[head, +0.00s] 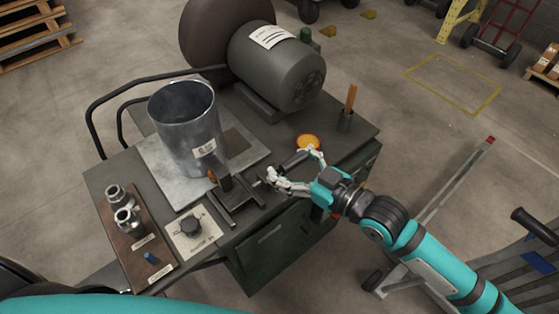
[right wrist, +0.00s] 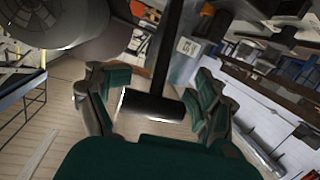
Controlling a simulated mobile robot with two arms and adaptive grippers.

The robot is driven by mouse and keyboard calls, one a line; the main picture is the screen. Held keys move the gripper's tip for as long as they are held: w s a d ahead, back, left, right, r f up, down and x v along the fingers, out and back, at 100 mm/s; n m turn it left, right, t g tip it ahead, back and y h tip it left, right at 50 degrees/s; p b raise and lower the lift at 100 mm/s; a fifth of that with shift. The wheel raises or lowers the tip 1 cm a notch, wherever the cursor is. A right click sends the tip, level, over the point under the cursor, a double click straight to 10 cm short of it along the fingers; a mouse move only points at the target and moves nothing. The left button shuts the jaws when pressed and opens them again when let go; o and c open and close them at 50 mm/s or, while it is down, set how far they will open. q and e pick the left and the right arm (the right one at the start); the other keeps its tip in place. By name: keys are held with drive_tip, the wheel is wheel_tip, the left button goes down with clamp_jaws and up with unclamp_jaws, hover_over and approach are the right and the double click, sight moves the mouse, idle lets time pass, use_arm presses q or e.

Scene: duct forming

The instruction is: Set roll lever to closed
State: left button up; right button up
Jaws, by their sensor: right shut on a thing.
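The roll lever has a dark cylindrical grip (head: 294,160), which lies between the fingers of my right gripper (head: 290,168) near the right front of the machine bench. In the right wrist view the lever's black rod (right wrist: 168,50) runs down to the dark grip (right wrist: 150,105). The fingers hide part of the grip in the head view. My left gripper is not in view.
A metal cylinder (head: 185,125) stands on a plate on the bench. Behind it is a grey motor (head: 278,70). A knob panel (head: 193,232) and a brown board with fittings (head: 135,240) lie front left. An orange button (head: 308,141) sits just behind the gripper.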

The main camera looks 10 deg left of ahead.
drive_tip(key=shift+s+d+f+y+b, duration=0.3)
drive_tip(key=shift+s+d+f+b, duration=0.25)
drive_tip(key=shift+d+f+b, duration=0.25)
drive_tip(key=shift+d+r, duration=0.1)
drive_tip(key=o, duration=1.8)
drive_tip(key=shift+s+d, duration=0.1)
drive_tip(key=shift+d, duration=0.1)
drive_tip(key=shift+o, duration=0.2)
drive_tip(key=shift+a, duration=0.1)
